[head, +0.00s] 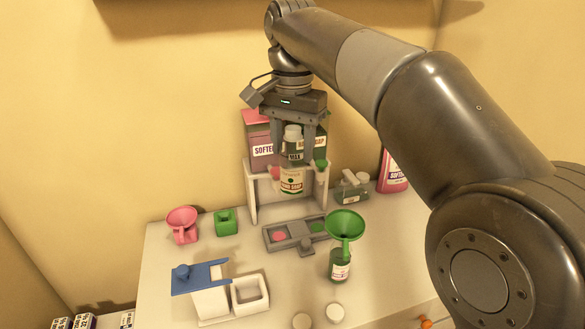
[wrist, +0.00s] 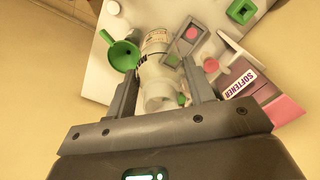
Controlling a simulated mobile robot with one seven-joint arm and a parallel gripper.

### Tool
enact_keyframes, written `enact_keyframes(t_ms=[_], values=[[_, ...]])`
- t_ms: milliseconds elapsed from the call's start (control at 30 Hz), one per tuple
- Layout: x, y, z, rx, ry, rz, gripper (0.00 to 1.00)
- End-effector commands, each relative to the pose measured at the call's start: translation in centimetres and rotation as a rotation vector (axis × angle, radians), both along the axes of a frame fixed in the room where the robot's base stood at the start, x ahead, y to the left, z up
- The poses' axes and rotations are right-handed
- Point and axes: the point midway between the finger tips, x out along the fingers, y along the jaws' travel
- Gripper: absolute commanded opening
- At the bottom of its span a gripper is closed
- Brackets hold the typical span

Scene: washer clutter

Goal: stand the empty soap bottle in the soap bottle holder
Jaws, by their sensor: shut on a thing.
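My gripper (head: 296,150) is shut on a soap bottle (head: 292,181) with a pale label reading HAND SOAP. The bottle looks upright, its neck up between the fingers, in front of the white stand. In the wrist view the bottle (wrist: 156,66) lies between both fingers, its label pointing away from the camera. A grey two-place base (head: 296,236) with a pink and a green spot sits below it; this may be the bottle holder, but I cannot tell for sure. The bottle appears above the counter, apart from that base.
A green funnel (head: 346,224) sits on another bottle at right. A pink funnel (head: 182,222), a green square piece (head: 226,222) and a blue-lidded box (head: 205,290) stand left. A softener bottle (head: 392,172) is far right.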

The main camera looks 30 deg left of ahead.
Motion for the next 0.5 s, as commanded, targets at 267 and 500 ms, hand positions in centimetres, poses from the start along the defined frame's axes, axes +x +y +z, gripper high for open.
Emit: enact_keyframes(t_ms=[267, 500], values=[[-0.1, 0.0, 0.9, -0.001, 0.001, 0.013, 0.11], [-1.2, -0.6, -2.7, -0.003, 0.003, 0.195, 0.11]])
